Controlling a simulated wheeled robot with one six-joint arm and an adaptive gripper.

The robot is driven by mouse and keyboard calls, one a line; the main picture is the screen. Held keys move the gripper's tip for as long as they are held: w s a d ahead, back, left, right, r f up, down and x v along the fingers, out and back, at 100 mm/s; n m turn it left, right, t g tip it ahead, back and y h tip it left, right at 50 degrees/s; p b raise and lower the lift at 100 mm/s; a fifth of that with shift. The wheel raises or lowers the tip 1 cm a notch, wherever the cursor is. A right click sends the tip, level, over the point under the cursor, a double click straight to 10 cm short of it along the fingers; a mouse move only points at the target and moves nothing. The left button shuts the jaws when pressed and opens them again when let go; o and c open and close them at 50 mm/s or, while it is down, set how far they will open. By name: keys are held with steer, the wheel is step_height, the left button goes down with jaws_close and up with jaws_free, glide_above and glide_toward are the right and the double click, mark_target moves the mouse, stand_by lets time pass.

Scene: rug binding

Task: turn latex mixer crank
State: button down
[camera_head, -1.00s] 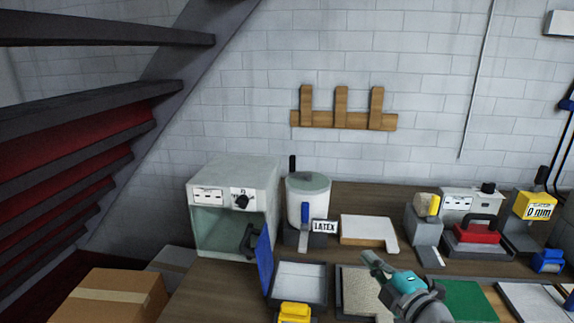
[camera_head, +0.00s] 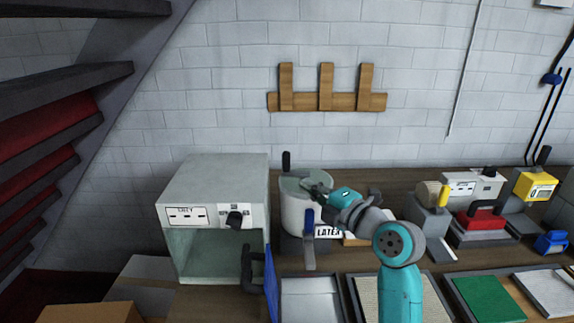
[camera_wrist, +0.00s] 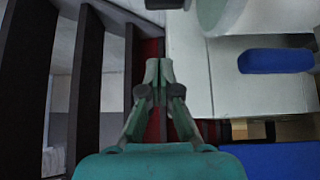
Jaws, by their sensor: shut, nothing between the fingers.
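The latex mixer is a white pot (camera_head: 298,215) with a grey-green lid, standing on the bench in the head view. Its black upright crank handle (camera_head: 286,161) rises at the lid's back left. A blue lever (camera_head: 309,221) is on the pot's front, beside a "LATEX" label (camera_head: 329,232). My gripper (camera_head: 307,186) is shut and empty, over the lid and to the right of the crank handle. I cannot tell whether it touches the lid. In the wrist view my gripper's fingertips (camera_wrist: 158,68) are together with nothing between them.
A grey open-fronted oven (camera_head: 215,195) with a blue door (camera_head: 270,280) stands left of the mixer. Trays line the bench front, one holding a green mat (camera_head: 488,298). A red-handled press (camera_head: 480,222) and a yellow gauge (camera_head: 536,186) stand to the right. A wooden rack (camera_head: 326,101) hangs behind.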

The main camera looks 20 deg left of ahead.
steer(key=x, duration=0.3)
steer(key=w+x, duration=0.1)
steer(key=x, duration=0.2)
steer(key=d+x, duration=0.1)
steer(key=x, duration=0.2)
steer(key=shift+w, duration=0.4)
steer(key=shift+w+a, duration=0.15)
steer(key=shift+w, duration=0.55)
steer(key=shift+a, duration=0.2)
